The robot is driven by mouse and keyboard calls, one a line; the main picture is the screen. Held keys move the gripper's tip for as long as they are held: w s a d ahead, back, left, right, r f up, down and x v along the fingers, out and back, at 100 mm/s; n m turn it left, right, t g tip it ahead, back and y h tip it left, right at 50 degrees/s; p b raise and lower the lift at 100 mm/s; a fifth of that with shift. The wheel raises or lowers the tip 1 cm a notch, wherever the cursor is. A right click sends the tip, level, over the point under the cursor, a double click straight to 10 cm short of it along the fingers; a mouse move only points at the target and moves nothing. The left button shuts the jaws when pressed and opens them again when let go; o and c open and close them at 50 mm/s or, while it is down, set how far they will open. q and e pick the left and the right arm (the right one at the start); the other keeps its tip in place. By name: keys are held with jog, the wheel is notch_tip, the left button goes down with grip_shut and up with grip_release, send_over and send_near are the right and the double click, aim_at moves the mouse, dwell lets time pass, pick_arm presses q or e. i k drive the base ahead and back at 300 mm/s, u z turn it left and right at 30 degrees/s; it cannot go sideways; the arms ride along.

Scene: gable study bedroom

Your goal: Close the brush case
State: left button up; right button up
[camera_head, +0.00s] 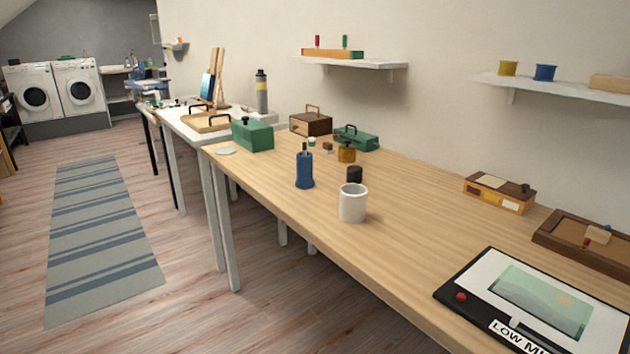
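No thing in view is plainly marked as the brush case, and I cannot tell which box it is. At the far end of the wooden table stand a green box with a black knob (252,135), a dark brown box with a raised handle (310,124) and a low green case with a dark handle (356,138); all three look shut from here. A small wooden box with a pale label and a dark knob (498,193) stands at the right, near the wall. Neither of my grippers shows in the head view.
The wooden table (410,235) holds a white mug (353,203), a blue bottle (304,169), a black-framed drawing tablet (480,276) and a brown tray (565,243). Two wall shelves (355,63) hang above. Open floor with a striped rug (100,230) lies left.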

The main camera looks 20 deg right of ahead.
aim_at(305, 180)
jog(key=u, duration=0.9)
jog(key=k, duration=1.15)
jog(key=u, duration=0.8)
jog(key=i, duration=1)
jog(key=z, duration=0.9)
jog(key=i, duration=1.95)
jog(key=z, duration=1.6)
